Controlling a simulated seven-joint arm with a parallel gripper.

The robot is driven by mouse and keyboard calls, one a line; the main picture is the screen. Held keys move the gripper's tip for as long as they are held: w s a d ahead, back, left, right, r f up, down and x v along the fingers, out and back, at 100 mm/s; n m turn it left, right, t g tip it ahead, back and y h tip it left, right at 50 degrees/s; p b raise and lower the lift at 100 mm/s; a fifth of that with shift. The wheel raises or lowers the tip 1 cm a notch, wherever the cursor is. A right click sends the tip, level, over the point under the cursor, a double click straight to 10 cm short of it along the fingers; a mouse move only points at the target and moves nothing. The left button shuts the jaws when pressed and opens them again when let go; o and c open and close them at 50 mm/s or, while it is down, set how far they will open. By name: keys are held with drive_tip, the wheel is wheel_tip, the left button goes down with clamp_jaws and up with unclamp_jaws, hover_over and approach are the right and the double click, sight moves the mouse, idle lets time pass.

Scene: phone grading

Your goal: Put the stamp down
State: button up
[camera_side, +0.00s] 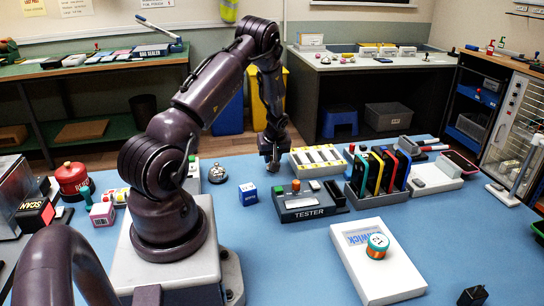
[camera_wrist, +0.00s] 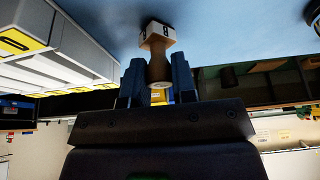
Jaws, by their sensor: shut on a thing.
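The stamp (camera_wrist: 158,38) shows in the wrist view, with a wooden handle and a pale block end bearing a black-and-white mark. My gripper (camera_wrist: 157,82) has its two blue fingers shut on the stamp's handle. The block end points toward the blue table (camera_wrist: 235,25); I cannot tell whether it touches. In the side view my gripper (camera_side: 272,163) is low over the far part of the table (camera_side: 270,255), left of the sectioned tray. The stamp is too small and dark to make out there.
The white tray with yellow labels (camera_side: 318,160) stands close on the right. A silver bell (camera_side: 217,174), a blue cube (camera_side: 248,194) and the tester (camera_side: 308,203) are nearby. The phone rack (camera_side: 378,172) is farther right. A white box with a round spool (camera_side: 377,245) is in front.

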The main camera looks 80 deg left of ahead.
drive_tip(key=shift+f, duration=0.2)
drive_tip(key=o, duration=0.9)
drive_tip(key=shift+r, duration=0.15)
